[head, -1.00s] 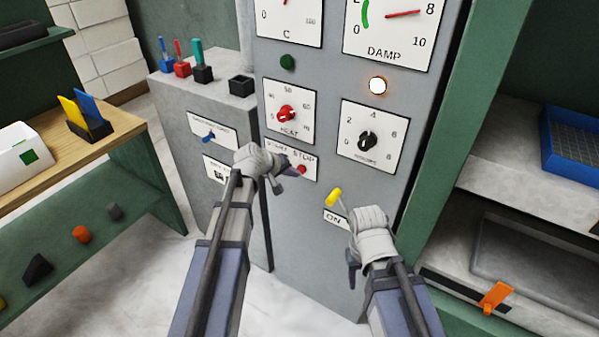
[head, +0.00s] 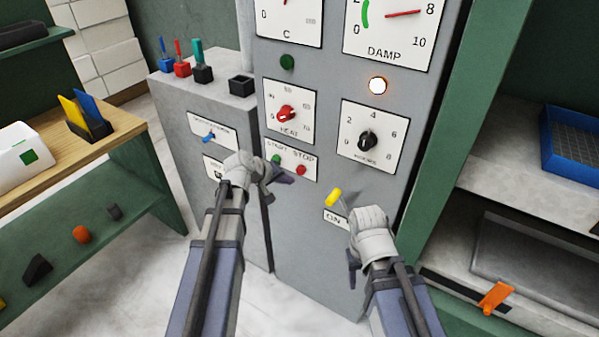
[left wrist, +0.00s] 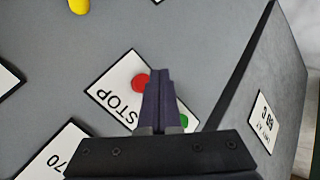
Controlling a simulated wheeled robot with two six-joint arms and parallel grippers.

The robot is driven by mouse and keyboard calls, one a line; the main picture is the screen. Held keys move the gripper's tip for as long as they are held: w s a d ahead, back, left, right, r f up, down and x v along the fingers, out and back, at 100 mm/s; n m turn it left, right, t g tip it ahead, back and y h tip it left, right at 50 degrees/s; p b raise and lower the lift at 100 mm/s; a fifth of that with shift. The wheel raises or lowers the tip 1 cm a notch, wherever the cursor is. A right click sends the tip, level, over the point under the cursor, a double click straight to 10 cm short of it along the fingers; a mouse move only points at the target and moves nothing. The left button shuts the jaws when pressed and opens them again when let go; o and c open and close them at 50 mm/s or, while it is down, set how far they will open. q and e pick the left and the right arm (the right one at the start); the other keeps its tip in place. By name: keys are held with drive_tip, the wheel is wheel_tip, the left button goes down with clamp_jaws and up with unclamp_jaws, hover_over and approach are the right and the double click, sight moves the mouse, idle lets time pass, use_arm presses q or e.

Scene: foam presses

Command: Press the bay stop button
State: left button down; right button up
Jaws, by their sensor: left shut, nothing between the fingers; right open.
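The red stop button (head: 300,170) sits at the right of a white plate (head: 311,163) marked START and STOP on the grey panel. The green start button (head: 276,159) is at the plate's left. In the left wrist view, the red button (left wrist: 140,82) shows just left of my left fingertips, and the green button is partly hidden behind the fingers. My left gripper (head: 284,177) is shut and empty, just below and left of the red button in the head view. I cannot tell any contact. My right gripper (head: 352,270) is open, low by the panel.
A yellow lever (head: 334,197) marked ON is right of the buttons. A red knob (head: 286,113) and a black knob (head: 367,140) are above. A lower grey cabinet (head: 215,105) stands at left. An amber lamp (head: 377,86) is lit.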

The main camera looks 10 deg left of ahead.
use_arm(q)
drive_tip(key=s, duration=0.1)
drive_tip(key=s+a, duration=0.1)
drive_tip(key=shift+s, duration=0.3)
idle(0.5)
drive_tip(key=s+d+f+m+g+y+p, duration=0.25)
drive_tip(key=s+d+m+g, duration=0.25)
drive_tip(key=s+d, duration=0.65)
drive_tip(key=s+d+m+g+y, duration=0.1)
drive_tip(key=s+m+y, duration=0.1)
drive_tip(key=s, duration=0.3)
drive_tip(key=s+d+f+m+g+y, duration=0.1)
drive_tip(key=s+d+m+g, duration=0.1)
drive_tip(key=s, duration=0.3)
drive_tip(key=shift+s+m+y, duration=0.35)
drive_tip(key=shift+s+m, duration=0.05)
drive_tip(key=c, duration=1.6)
unclamp_jaws()
